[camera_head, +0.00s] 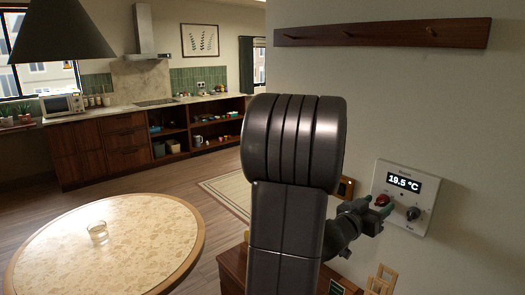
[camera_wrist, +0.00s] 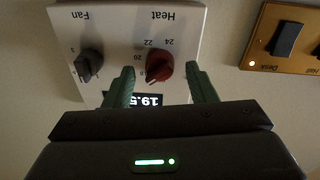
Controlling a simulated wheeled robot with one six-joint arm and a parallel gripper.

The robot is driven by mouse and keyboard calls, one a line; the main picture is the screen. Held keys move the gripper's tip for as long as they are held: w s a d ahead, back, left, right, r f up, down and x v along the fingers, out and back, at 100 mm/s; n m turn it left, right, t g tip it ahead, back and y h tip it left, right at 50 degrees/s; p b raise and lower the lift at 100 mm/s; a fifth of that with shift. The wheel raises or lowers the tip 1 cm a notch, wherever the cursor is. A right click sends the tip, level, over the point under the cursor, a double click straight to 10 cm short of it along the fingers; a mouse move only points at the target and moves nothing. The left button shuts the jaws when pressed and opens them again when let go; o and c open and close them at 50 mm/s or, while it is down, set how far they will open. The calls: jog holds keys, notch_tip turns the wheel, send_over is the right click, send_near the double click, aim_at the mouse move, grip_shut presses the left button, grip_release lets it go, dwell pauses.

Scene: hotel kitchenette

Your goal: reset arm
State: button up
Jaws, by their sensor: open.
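My gripper (camera_wrist: 160,74) is open in the wrist view. Its two green fingertips stand on either side of the red Heat knob (camera_wrist: 159,64), with visible gaps between fingers and knob. The knob is on a white thermostat panel (camera_wrist: 125,20), which also has a dark Fan knob (camera_wrist: 89,64). In the head view my arm rises in the middle and my gripper (camera_head: 379,213) is close to the wall panel (camera_head: 411,176). The panel's display reads 19.5 °C. The gripper partly hides the red knob there.
A brass switch plate (camera_wrist: 285,38) is beside the panel. A wooden peg rail (camera_head: 385,33) hangs above. A low wooden cabinet (camera_head: 232,268) stands below my arm. A round table (camera_head: 135,250) with a glass (camera_head: 97,233) is at left. Open floor (camera_head: 170,182) lies toward the kitchen counter.

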jog(key=r+b+v, duration=0.1)
jog(key=b+v, duration=0.1)
jog(key=v, duration=1.1)
jog(key=x, duration=0.4)
jog(key=p+x, duration=0.1)
jog(key=x, duration=0.4)
jog(key=p+x, duration=0.1)
jog(key=x, duration=0.3)
jog(key=shift+w+d+f, duration=0.1)
jog(key=shift+d+f, duration=0.1)
jog(key=shift+f, duration=0.2)
jog(key=shift+w+f+m, duration=0.15)
jog(key=shift+m, duration=1.25)
jog(key=m, duration=0.3)
jog(key=shift+g+b, duration=0.3)
jog(key=m, duration=0.3)
jog(key=shift+m+b, duration=0.3)
jog(key=shift+m, duration=0.1)
jog(key=shift+s+a+m, duration=0.25)
jog(key=shift+m, duration=0.15)
jog(key=b+v, duration=0.1)
jog(key=v, duration=0.7)
jog(key=shift+r, duration=0.3)
